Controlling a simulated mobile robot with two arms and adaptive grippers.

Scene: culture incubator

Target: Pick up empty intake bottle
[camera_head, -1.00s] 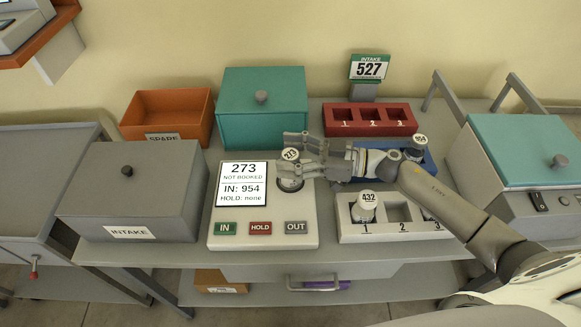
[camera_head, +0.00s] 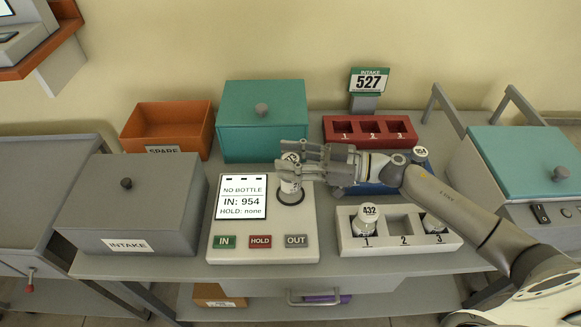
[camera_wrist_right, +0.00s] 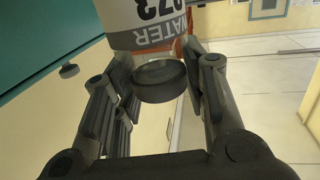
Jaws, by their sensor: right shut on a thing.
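The reader screen (camera_head: 242,197) says NO BOTTLE, IN: 954, HOLD: none. My left gripper is out of view.
A white rack (camera_head: 400,248) holds bottle 432 (camera_head: 367,215) in slot 1 and another in slot 3; slot 2 is empty. A red rack (camera_head: 370,131) is empty. The blue rack (camera_head: 385,180) is partly behind my arm. Grey INTAKE box (camera_head: 130,210), orange SPARE bin (camera_head: 165,125) and teal box (camera_head: 262,125) stand left.

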